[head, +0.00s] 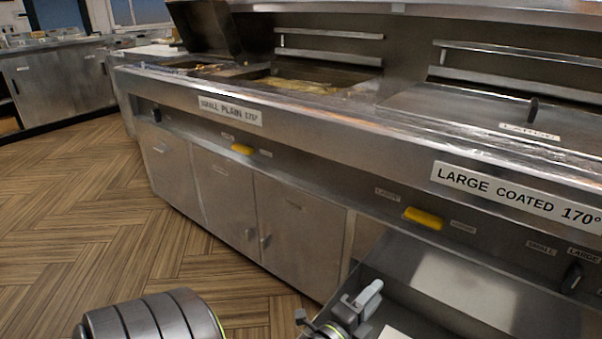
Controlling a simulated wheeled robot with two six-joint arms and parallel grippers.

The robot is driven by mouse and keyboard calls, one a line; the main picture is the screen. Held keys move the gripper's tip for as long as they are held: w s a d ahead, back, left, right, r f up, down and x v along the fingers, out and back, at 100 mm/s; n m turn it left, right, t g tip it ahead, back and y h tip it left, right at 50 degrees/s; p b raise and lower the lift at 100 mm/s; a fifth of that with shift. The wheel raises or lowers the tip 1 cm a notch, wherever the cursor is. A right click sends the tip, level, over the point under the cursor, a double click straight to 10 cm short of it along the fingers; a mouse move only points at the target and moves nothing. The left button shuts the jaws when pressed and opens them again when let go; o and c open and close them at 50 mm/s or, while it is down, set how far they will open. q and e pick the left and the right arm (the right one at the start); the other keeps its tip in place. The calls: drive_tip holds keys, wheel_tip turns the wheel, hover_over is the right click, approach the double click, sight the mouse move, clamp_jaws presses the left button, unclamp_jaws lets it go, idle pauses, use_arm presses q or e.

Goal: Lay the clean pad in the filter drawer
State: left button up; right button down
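An open metal drawer (440,270) juts out from the fryer front at the lower right; it looks like the filter drawer. A white flat piece (393,334) shows at the bottom edge, within the drawer's outline; it may be the pad, but most of it is cut off. My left gripper (340,318) is at the bottom edge, beside the drawer's left side and just left of the white piece. Its lower part is out of frame, and I cannot tell whether it is open or holds anything. My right gripper is not in view.
The fryer counter (330,117) runs across the view, with a "LARGE COATED 170°" label (515,195) and yellow handles (423,218) below it. Closed cabinet doors (228,200) stand left of the drawer. The wood-pattern floor (80,215) at left is clear.

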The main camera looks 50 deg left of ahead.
use_arm(q)
drive_tip(key=s+a+f+n+g+y, duration=0.3)
drive_tip(key=s+a+f+n+g, duration=0.15)
drive_tip(key=n, duration=0.35)
drive_tip(key=s+d+f+n+g+h, duration=0.1)
drive_tip(key=s+f+n+g, duration=0.1)
drive_tip(key=s+f, duration=0.1)
drive_tip(key=s+d+f+n+g+h, duration=0.1)
drive_tip(key=s+d+f+n+g, duration=0.1)
drive_tip(key=s, duration=0.3)
drive_tip(key=s+d+f+n+g+h, duration=0.2)
drive_tip(key=s+f+n+g, duration=0.1)
drive_tip(key=s+f, duration=0.1)
drive_tip(key=shift+s+d+f+n+g, duration=0.15)
drive_tip(key=shift+d+f+n+g, duration=0.1)
drive_tip(key=shift+n+g, duration=0.1)
drive_tip(key=s+d+n+g+h, duration=0.1)
drive_tip(key=s+d+g+h, duration=0.1)
drive_tip(key=s+d+h, duration=0.1)
drive_tip(key=shift+s+d+f, duration=0.45)
drive_tip(key=shift+s+d, duration=0.35)
drive_tip(key=shift+s, duration=0.45)
